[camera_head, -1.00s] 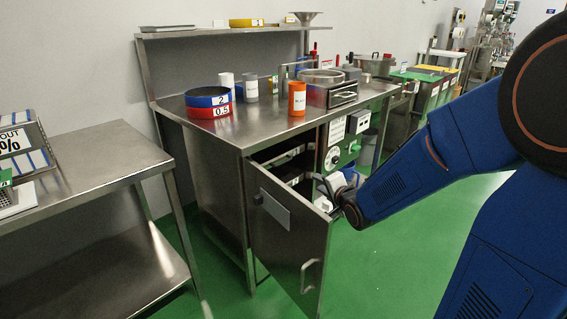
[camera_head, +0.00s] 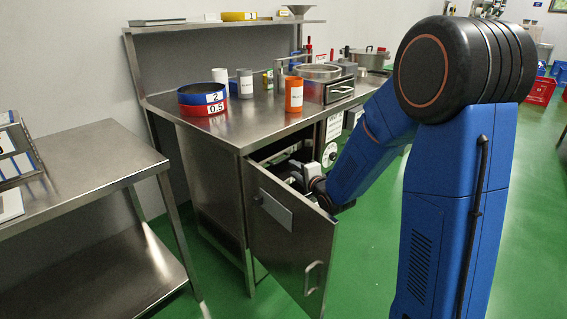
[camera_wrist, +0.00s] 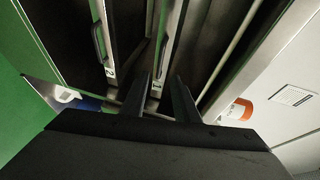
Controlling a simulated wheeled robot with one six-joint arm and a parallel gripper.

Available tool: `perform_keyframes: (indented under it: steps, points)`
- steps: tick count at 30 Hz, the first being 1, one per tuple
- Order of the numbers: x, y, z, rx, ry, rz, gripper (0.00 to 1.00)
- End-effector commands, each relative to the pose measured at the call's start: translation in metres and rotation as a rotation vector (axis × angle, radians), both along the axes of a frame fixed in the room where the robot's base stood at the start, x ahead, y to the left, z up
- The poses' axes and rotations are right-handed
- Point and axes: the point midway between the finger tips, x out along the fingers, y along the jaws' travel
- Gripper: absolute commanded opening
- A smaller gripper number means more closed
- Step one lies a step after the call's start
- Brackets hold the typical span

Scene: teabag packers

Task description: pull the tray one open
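In the wrist view, tray fronts run through the dark cabinet opening. One front on the left has a dark handle and a label that looks like 2 (camera_wrist: 110,71). Beside it, tray one's front (camera_wrist: 172,42) has a dark handle (camera_wrist: 161,56) and a small white label that seems to read 1. My gripper (camera_wrist: 162,78) is open, its two dark fingers pointing at this front, one on each side of the label. Whether they touch the handle I cannot tell. In the head view my gripper (camera_head: 300,176) is at the cabinet opening, partly hidden by the door.
The cabinet door (camera_head: 284,235) stands open in front of my wrist. The steel worktop (camera_head: 240,122) above holds sieves, cups and an orange cup (camera_head: 293,94). A side table (camera_head: 95,165) stands left. Green floor (camera_head: 360,270) is clear right of the door.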

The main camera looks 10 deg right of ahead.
Motion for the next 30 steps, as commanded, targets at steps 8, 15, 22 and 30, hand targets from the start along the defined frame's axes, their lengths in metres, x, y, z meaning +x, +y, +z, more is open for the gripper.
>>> perform_keyframes:
  steps: [8,15,22,30]
  points:
    - [0.047,0.011,-0.009,-0.001,0.001,0.001,0.28]
    - [0.082,0.019,-0.016,0.000,0.000,0.000,0.28]
    - [0.099,0.023,-0.019,0.000,0.000,0.000,0.28]
    - [0.101,0.023,-0.019,0.000,0.000,0.000,0.28]
